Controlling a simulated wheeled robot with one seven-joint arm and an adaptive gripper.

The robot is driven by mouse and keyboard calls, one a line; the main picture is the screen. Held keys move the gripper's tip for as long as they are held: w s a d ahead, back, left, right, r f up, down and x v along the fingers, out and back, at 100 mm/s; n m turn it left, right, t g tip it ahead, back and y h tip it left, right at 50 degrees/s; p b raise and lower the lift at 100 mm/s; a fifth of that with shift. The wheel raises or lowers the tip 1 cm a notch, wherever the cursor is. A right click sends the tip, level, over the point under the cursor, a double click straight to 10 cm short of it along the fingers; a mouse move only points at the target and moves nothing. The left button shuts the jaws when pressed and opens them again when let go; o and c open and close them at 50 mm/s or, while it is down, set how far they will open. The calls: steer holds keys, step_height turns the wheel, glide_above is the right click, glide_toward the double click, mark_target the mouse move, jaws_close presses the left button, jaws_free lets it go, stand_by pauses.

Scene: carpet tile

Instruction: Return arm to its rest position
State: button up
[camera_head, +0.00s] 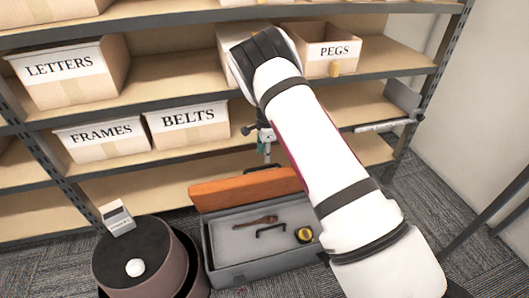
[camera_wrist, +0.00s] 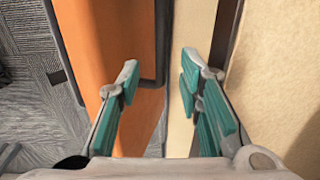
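My white arm (camera_head: 320,150) reaches up from the lower right in the head view, toward the shelves. My gripper (camera_head: 265,145) hangs below the wrist, in front of a lower shelf and above the toolbox. In the wrist view my gripper (camera_wrist: 160,82) shows two teal-padded fingers spread apart. Nothing is between them. The orange toolbox lid (camera_wrist: 100,60) lies below the left finger, and pale shelf boards (camera_wrist: 190,60) lie below the right one.
A grey toolbox (camera_head: 222,275) with an orange lid (camera_head: 240,190) stands open on the carpet. Left of it is a round dark stool (camera_head: 120,260) bearing a white ball (camera_head: 135,267) and a small box (camera_head: 117,218). Shelves hold labelled bins, including PEGS (camera_head: 335,62) and BELTS (camera_head: 188,127).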

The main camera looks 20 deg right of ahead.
steer(key=s+a+r+n+y, duration=0.1)
steer(key=s+r+n, duration=0.2)
steer(key=s+r, duration=0.55)
steer(key=s+a+r+n+y, duration=0.15)
steer(key=s+r, duration=0.35)
steer(key=r, duration=0.6)
steer(key=s+r+n, duration=0.3)
steer(key=s+r, duration=0.4)
steer(key=r, duration=0.3)
steer(key=s+r+n, duration=0.3)
steer(key=s, duration=0.5)
steer(key=s+r+n, duration=0.2)
steer(key=s+r, duration=0.2)
steer(key=s, duration=0.5)
steer(key=s+d+f+n+h, duration=0.1)
steer(key=s+n, duration=0.2)
steer(key=s, duration=0.6)
steer(key=s+f+n+h, duration=0.2)
steer(key=s, duration=0.6)
step_height(320, 180, up, 34)
steer(key=t+p, duration=0.3)
steer(key=p, duration=2.9)
steer(key=shift+d, duration=0.25)
